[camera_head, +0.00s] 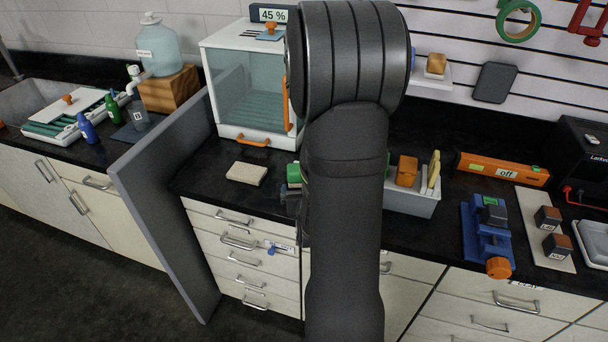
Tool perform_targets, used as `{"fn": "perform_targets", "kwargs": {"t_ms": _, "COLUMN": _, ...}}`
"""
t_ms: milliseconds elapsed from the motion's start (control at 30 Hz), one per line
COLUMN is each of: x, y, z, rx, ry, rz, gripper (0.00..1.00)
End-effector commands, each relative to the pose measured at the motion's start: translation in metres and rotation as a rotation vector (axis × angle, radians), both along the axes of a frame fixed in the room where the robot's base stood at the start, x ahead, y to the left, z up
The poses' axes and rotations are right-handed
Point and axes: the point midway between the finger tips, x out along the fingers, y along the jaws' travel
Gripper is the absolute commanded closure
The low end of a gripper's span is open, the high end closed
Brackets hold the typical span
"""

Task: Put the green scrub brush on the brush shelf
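A small green block-like thing (293,173) shows just left of my arm on the bench; it may be the green scrub brush, but most of it is hidden. Dark parts beside and below it may belong to my gripper (291,194). My arm covers the rest, so I cannot see the fingertips or whether they hold anything. A small white shelf (432,82) on the slatted wall bears a wooden-brown block (436,64); I cannot tell whether it is the brush shelf.
A glass cabinet (245,90) stands behind a beige slab (246,173). Right of my arm are a grey bin (412,203) with an orange block and sponge-like pieces, an orange bar (503,168) and a blue vise (486,235). A grey partition (165,190) splits the benches.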

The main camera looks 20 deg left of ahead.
Motion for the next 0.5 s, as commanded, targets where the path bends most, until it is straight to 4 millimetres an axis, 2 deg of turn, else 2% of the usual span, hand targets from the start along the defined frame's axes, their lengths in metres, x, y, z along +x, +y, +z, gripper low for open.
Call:
{"fn": "perform_targets", "kwargs": {"t_ms": 267, "x": 0.014, "y": 0.006, "z": -0.007, "rx": 0.0, "ry": 0.001, "rz": 0.0, "gripper": 0.04}}
{"fn": "perform_targets", "kwargs": {"t_ms": 500, "x": 0.042, "y": 0.018, "z": -0.02, "rx": 0.0, "ry": 0.001, "rz": 0.0, "gripper": 0.04}}
